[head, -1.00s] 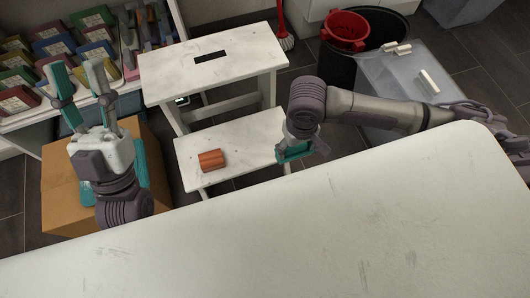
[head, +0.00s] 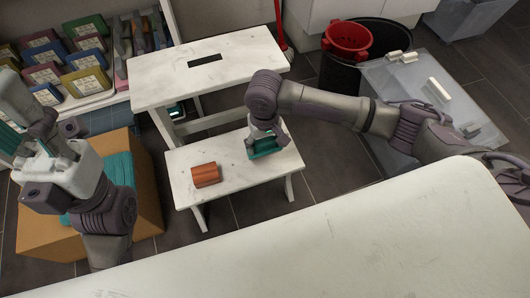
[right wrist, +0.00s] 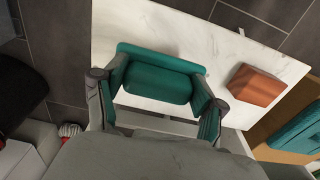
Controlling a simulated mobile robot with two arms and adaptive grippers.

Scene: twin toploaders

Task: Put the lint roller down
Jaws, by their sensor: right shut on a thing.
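My right gripper (head: 266,147) is at the lower step of the white stool, near its right end. It is shut on a teal roller-shaped thing, which I take for the lint roller (right wrist: 158,83). In the right wrist view the roller lies across between the two fingers, over the white step. I cannot tell whether it touches the step. In the head view the roller is mostly hidden by the hand. My left gripper (head: 22,118) is at the left edge, with its fingers apart and partly cut off; I see nothing held.
A cardboard box (head: 148,200) with teal contents stands left. A black bin (head: 345,72) and a clear-lidded container (head: 440,75) stand right. A white table (head: 330,250) fills the front.

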